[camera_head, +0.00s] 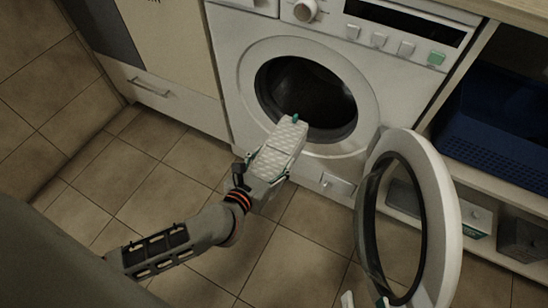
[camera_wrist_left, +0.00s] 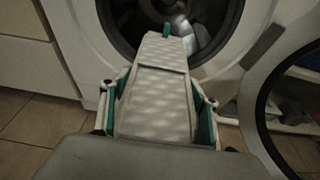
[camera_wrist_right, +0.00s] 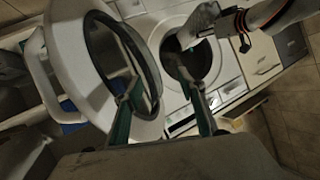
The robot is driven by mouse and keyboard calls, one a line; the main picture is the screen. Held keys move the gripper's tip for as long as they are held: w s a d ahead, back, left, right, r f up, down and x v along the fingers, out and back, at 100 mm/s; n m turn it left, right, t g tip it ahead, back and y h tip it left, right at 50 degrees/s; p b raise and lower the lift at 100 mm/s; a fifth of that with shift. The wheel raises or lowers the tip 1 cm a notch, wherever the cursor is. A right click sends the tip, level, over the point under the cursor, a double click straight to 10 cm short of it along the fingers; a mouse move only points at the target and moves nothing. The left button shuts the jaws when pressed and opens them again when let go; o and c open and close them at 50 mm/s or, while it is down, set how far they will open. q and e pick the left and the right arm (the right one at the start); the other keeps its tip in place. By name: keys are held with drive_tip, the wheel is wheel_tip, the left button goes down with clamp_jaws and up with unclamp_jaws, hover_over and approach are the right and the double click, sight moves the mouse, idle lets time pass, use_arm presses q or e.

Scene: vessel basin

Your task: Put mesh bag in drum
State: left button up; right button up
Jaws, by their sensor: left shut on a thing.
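The mesh bag (camera_head: 281,146) is a white, quilted-looking flat bag with a small green tab at its far end. My left gripper (camera_head: 269,172) is shut on it and holds it in front of the washing machine's drum opening (camera_head: 305,92). The bag also fills the middle of the left wrist view (camera_wrist_left: 158,90), its far end pointing at the drum (camera_wrist_left: 180,25). In the right wrist view the bag (camera_wrist_right: 198,24) shows near the drum opening (camera_wrist_right: 190,62). My right gripper (camera_wrist_right: 165,95) is open and empty, near the open door.
The round washer door (camera_head: 440,215) stands open to the right of the opening. A blue basket (camera_head: 495,125) sits on a shelf at the right. White cabinets (camera_head: 170,100) stand at the left. The tiled floor (camera_head: 150,185) in front is clear.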

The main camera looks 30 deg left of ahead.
sight(288, 134)
use_arm(q)
drive_tip(key=shift+w+d, duration=0.2)
drive_tip(key=shift+w, duration=5.5)
drive_tip(key=w+b, duration=0.1)
drive_tip(key=w, duration=0.7)
drive_tip(key=shift+d, duration=0.15)
use_arm(e)
drive_tip(key=shift+s+a+f+m, duration=0.1)
drive_tip(key=shift+s+a+m, duration=0.15)
drive_tip(key=shift+a+m, duration=0.5)
use_arm(q)
drive_tip(key=shift+w+r, duration=0.15)
use_arm(e)
drive_tip(key=shift+w, duration=0.15)
